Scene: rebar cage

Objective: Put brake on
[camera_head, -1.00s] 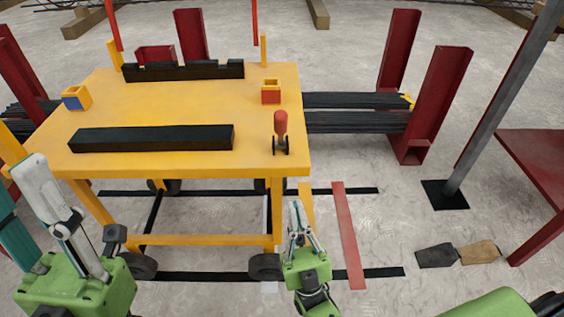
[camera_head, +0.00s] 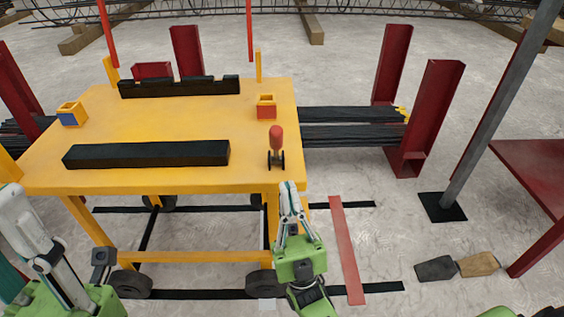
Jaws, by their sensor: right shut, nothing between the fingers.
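A yellow wheeled cart (camera_head: 250,187) stands in front of me, with dark wheels at its lower corners. The near right wheel (camera_head: 265,284) and the near left wheel (camera_head: 132,284) are in view. No brake part on the wheels can be made out. A red-topped handle (camera_head: 276,140) stands upright on the near right of the cart top. My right gripper (camera_head: 290,187) is shut and empty, in front of the cart's near right corner and below the red handle in the picture. My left gripper (camera_head: 22,212) is at the lower left, partly cut off; its opening is unclear.
A black bar (camera_head: 147,154) lies on the cart top, with a notched black bar (camera_head: 180,87) behind it. Red posts (camera_head: 428,115) and a grey pole (camera_head: 500,105) stand to the right. Floor between is mostly clear.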

